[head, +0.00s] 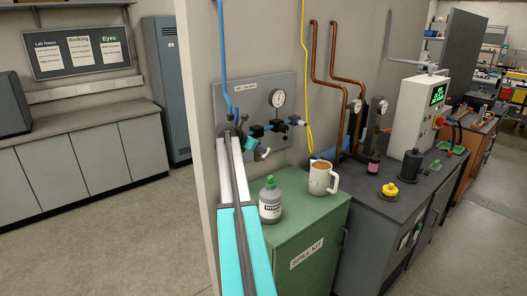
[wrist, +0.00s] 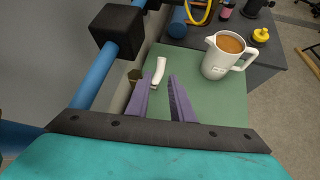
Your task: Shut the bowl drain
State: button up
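My gripper (wrist: 160,79) has two purple fingers, which are apart. The lever shows at the gap between the fingertips; I cannot tell whether they touch it. In the head view my arm reaches up to the wall panel (head: 294,82), which carries a round gauge (head: 278,98) and blue and black fittings (head: 275,127). My arm partly covers the lower left of this panel. The drain bowl itself cannot be clearly made out.
The green spill-kit cabinet (head: 304,255) stands below the panel, with a grey green-capped bottle (head: 270,203) and a full white mug (head: 320,179) on top. A blue pipe (wrist: 85,78) and black block (wrist: 118,27) are close to my gripper's left. A yellow-topped item (head: 389,191) stands right.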

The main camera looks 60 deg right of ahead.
jog(key=a+b, duration=0.2)
jog(key=a, duration=0.6)
jog(key=shift+w+a, duration=0.35)
jog(key=w+a+f+m+y+b, duration=0.2)
jog(key=w+a+f, duration=0.1)
jog(key=a+f, duration=1.2)
jog(key=w+a+f+m+y+b, duration=0.1)
jog(key=w+a+f+m+y, duration=0.15)
jog(key=a+f, duration=1.25)
jog(key=s+a+f+m+y+b, duration=0.1)
jog(key=s+a+f+m, duration=0.15)
jog(key=a+f, duration=0.65)
jog(key=s+a+f+m+y+b, duration=0.15)
jog(key=s+a+f, duration=0.3)
jog(key=f, duration=0.75)
jog(key=s+a+f+m+g+y, duration=0.1)
jog(key=s+a+f+m, duration=0.1)
jog(key=s+a+f, duration=0.3)
jog(key=s+a+f+m+g+y+b, duration=0.1)
jog(key=s+a+f, duration=0.4)
jog(key=s+a, duration=0.6)
jog(key=s+a+f+m+g+y+b, duration=0.1)
jog(key=s+a+f+m+g, duration=0.2)
jog(key=s+a+f, duration=0.3)
jog(key=s+a+m, duration=0.1)
jog(key=s+a, duration=0.1)
jog(key=s, duration=0.2)
jog(key=shift+s+a+y, duration=0.25)
jog(key=shift+a+y, duration=0.05)
